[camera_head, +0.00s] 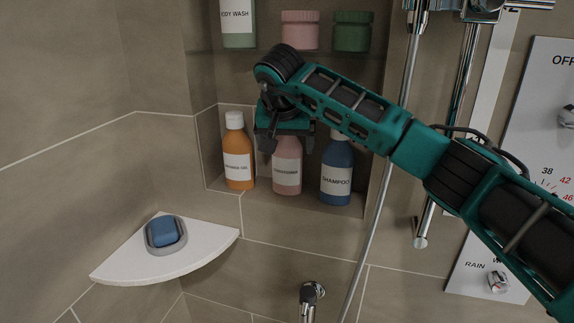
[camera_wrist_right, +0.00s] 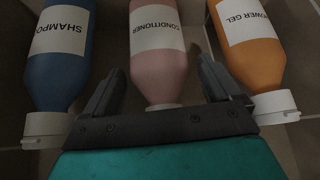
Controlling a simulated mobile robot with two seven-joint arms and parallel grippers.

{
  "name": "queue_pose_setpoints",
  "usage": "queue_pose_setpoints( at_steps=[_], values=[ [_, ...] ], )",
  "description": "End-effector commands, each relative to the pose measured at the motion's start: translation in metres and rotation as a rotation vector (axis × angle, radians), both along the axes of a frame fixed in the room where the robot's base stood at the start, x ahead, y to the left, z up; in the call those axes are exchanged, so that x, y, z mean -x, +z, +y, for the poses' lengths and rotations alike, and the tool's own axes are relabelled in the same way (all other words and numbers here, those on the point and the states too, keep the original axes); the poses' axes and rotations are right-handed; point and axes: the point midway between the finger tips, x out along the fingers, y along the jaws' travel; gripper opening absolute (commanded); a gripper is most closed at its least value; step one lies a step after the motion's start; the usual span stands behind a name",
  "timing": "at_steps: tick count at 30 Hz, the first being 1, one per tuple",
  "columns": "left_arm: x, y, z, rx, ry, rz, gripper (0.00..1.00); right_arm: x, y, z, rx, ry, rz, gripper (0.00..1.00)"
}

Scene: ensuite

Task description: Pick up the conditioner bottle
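The conditioner bottle is pink with a white label (camera_head: 287,180) and stands upright on the lower niche shelf, between the orange shower gel and the blue shampoo. My right gripper (camera_head: 288,145) is in front of its top and hides its cap in the head view. In the right wrist view the bottle (camera_wrist_right: 158,70) lies between the two spread fingers of my right gripper (camera_wrist_right: 161,66), with a gap visible on each side. The gripper is open and empty. My left gripper is not in view.
The shower gel bottle (camera_head: 238,165) and shampoo bottle (camera_head: 336,175) stand close on either side. A shelf above holds a body wash bottle (camera_head: 238,25) and two jars. A corner shelf (camera_head: 200,235) with blue soap (camera_head: 163,231) is lower left. A shower hose (camera_head: 379,200) hangs at right.

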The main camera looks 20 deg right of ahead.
Motion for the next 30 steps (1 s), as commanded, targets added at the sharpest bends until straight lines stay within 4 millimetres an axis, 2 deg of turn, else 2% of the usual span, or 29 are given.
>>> queue_pose_setpoints(
  at_steps=[2,27,30],
  values=[
    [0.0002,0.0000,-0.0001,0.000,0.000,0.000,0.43,0.0001,0.0003,0.0000,0.000,0.000,0.000,0.83],
    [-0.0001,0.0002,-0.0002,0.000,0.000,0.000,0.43,0.0001,0.0005,0.0002,-0.001,0.001,0.000,0.02],
    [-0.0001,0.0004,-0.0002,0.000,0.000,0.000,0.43,-0.0003,0.0024,0.0002,-0.001,0.001,-0.005,0.00]
  ],
)
